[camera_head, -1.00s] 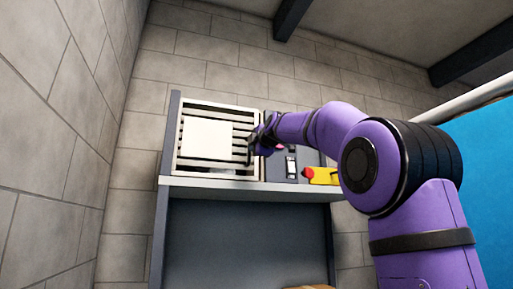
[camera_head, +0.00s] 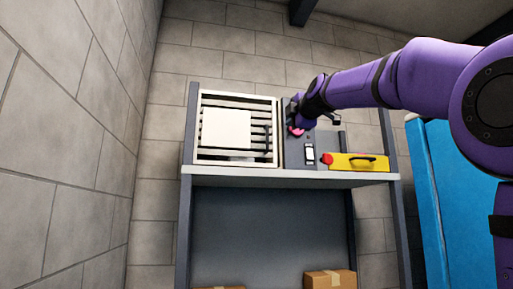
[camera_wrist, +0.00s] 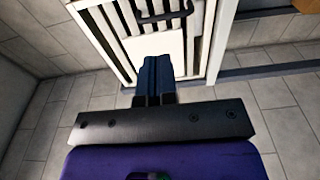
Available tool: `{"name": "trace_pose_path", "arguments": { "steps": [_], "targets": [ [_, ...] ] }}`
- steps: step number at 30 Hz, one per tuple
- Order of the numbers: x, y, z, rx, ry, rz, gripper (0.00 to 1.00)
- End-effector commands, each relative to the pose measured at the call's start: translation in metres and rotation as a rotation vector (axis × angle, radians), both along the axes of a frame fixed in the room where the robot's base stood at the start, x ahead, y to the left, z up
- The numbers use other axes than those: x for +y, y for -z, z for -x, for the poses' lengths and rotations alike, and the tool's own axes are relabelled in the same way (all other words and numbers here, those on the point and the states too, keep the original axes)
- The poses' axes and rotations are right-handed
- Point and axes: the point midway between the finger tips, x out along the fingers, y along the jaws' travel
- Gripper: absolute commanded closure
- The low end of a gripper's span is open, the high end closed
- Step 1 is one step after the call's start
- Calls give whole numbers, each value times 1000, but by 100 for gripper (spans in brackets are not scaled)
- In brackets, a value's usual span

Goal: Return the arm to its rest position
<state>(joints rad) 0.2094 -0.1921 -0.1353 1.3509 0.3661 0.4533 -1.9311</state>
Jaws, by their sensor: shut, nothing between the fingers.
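My purple arm (camera_head: 400,80) reaches in from the right in the head view. My gripper is at its end near the dark panel, mostly hidden behind the wrist in that view. In the wrist view my gripper (camera_wrist: 155,62) is shut and empty, its two dark fingers together. Beyond the fingertips is a white slatted grille (camera_head: 240,155) with a pale square plate (camera_head: 226,129). The grille and its dark handle (camera_wrist: 160,10) also show in the wrist view. I cannot tell how far the fingertips are from the grille.
The grille stands on a shelf (camera_head: 240,177) beside a dark panel with a white switch (camera_head: 309,153). A yellow box with a red button (camera_head: 358,162) is to the right. Cardboard boxes (camera_head: 330,281) sit below. A blue cabinet (camera_head: 437,190) stands right; a block wall (camera_head: 65,120) is left.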

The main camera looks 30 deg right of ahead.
Motion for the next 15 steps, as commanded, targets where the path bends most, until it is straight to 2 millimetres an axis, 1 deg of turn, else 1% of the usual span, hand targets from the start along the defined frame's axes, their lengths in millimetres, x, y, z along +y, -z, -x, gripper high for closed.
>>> {"name": "trace_pose_path", "arguments": {
  "steps": [7, 9, 11, 14, 15],
  "targets": [
    [0, 1, 1, 1, -1, -4, 100],
    [4, 7, 3, 12, -6, -31, 100],
    [9, 19, 6, 32, -15, -78, 100],
    [25, 55, 16, 95, -32, -222, 100],
    [34, 74, 22, 129, -37, -295, 100]
  ]
}}
